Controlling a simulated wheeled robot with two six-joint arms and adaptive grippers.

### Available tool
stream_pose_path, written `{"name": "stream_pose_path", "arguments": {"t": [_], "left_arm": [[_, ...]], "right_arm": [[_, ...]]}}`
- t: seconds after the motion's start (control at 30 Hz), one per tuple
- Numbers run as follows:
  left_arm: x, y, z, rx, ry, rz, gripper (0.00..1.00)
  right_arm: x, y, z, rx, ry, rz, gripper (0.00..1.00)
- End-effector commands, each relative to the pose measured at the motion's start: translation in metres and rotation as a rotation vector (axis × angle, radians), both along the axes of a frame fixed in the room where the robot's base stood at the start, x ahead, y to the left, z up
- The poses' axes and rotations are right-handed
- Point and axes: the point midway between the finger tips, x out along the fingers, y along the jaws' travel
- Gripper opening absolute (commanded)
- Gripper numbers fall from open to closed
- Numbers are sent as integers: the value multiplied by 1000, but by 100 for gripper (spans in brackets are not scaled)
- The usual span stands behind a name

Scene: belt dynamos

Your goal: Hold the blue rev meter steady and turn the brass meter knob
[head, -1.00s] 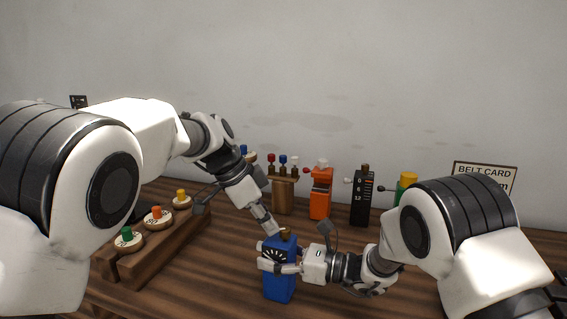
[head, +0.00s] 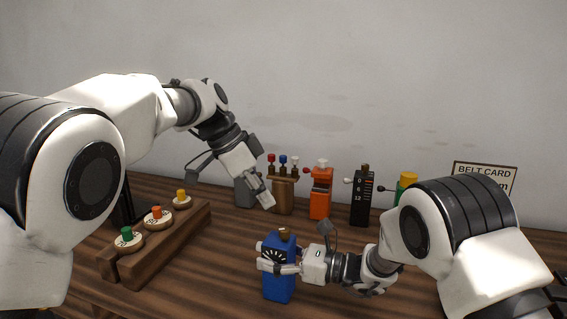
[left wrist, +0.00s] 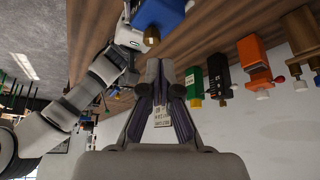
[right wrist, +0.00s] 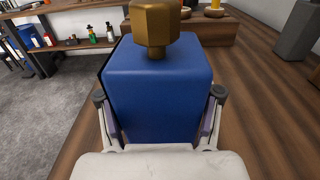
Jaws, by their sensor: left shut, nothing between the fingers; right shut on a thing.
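The blue rev meter (head: 279,284) stands upright near the front of the table. My right gripper (head: 276,268) is shut on its sides. In the right wrist view the meter (right wrist: 160,95) sits between both fingers. The brass meter knob (right wrist: 156,24) is a hexagonal piece on top of the meter; in the head view the knob (head: 284,232) is small. My left gripper (head: 269,203) is shut and empty, above and behind the meter, clear of the knob. In the left wrist view the knob (left wrist: 151,37) shows beyond the closed fingers (left wrist: 161,80).
A wooden rack (head: 165,254) with green, orange and yellow knobbed discs stands at the left. Along the back stand a wooden block (head: 284,196), an orange device (head: 321,196), a black device (head: 361,204) and a belt card sign (head: 487,175). Bare table lies around the meter.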

Motion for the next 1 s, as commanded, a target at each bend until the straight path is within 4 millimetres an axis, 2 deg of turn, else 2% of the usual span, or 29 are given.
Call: {"name": "stream_pose_path", "arguments": {"t": [0.2,0.33,0.43,0.57,0.8,1.0], "left_arm": [[-2,0,1,1,0,0,0],[-19,-5,9,2,0,0,0],[-21,-6,6,1,3,1,0],[-20,-6,-7,2,4,0,0],[-20,-6,-44,2,4,0,0],[-20,-6,-60,1,2,0,0]], "right_arm": [[0,0,0,0,1,-1,4],[0,0,0,0,1,-1,4],[0,0,0,0,1,-1,4],[0,0,0,1,0,-1,4],[0,0,0,1,1,-1,4],[0,0,0,0,1,-1,4]]}}
